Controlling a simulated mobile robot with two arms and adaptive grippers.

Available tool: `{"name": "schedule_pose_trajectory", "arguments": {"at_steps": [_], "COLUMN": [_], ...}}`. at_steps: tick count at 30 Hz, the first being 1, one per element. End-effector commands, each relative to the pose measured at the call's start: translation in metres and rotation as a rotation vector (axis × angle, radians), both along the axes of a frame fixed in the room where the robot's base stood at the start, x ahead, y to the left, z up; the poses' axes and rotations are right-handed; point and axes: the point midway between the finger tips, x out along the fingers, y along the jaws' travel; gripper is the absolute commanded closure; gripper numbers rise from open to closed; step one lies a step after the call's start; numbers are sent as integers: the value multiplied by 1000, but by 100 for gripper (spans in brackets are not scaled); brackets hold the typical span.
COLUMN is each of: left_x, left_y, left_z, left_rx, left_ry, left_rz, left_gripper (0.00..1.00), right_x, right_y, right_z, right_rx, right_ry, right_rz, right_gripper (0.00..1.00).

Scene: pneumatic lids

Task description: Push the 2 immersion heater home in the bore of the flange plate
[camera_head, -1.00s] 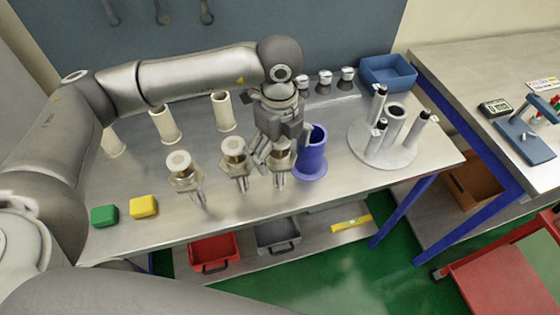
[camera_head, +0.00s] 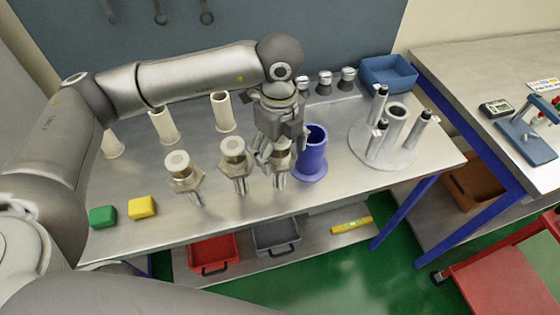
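Three immersion heaters with pale caps, brass hex collars and metal prongs stand in a row along the bench front: a left one (camera_head: 181,168), a middle one (camera_head: 234,157) and a right one (camera_head: 280,172). My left gripper (camera_head: 265,158) points down at the right heater and hides much of its head. Its fingers are beside or around that head; I cannot tell whether they touch it or are closed. A round grey plate (camera_head: 356,150) with a central tube and several black-topped posts stands at right; it may be the flange plate. My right gripper is not in view.
A blue flanged sleeve (camera_head: 312,158) stands close right of my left gripper. Cream tubes (camera_head: 163,126) stand behind the heaters. A blue bin (camera_head: 388,72) is at the back. Green (camera_head: 103,216) and yellow (camera_head: 143,207) blocks lie at front left. Bare bench lies between blocks and heaters.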

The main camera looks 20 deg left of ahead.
Motion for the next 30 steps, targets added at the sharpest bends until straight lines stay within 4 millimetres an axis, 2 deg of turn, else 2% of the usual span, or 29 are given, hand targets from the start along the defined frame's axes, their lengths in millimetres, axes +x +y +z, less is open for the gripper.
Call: {"name": "schedule_pose_trajectory", "arguments": {"at_steps": [1,12,14,30], "left_x": [0,0,0,0], "left_y": [0,0,0,0], "left_z": [0,-1,0,30], "left_rx": [0,0,0,-2], "left_ry": [0,1,0,-1], "left_rz": [0,0,0,0], "left_gripper": [35,82,86,86], "right_x": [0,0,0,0], "right_y": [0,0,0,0], "right_z": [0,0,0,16], "right_rx": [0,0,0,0], "right_ry": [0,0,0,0], "right_rz": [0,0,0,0], "right_gripper": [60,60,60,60]}}
